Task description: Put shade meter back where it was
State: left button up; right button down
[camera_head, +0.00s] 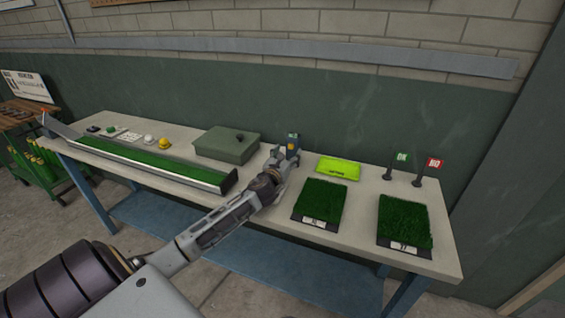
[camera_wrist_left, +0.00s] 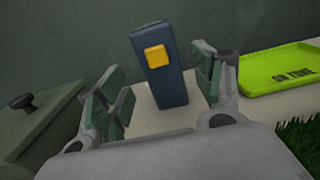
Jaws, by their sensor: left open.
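The shade meter, which I take to be the dark blue upright block (camera_head: 293,149) with a yellow button, stands on the table near the wall. In the left wrist view the same block (camera_wrist_left: 162,82) stands upright between the fingers. My left gripper (camera_head: 284,157) is open, with one finger pad on each side of the block; gaps show on both sides. In the left wrist view the gripper (camera_wrist_left: 160,90) holds nothing. The block's lower front is close to the gripper's palm edge. My right gripper is not in view.
A green lidded box (camera_head: 226,145) stands left of the gripper. A lime tray (camera_head: 338,168) lies just right. Two turf samples (camera_head: 320,200) (camera_head: 404,222) lie at front right, with small green and red signs (camera_head: 402,158) (camera_head: 434,164) behind. A long turf ramp (camera_head: 150,160) and small balls (camera_head: 164,143) occupy the left.

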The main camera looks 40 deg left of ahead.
pick_arm(q)
jog(key=shift+v, duration=2.5)
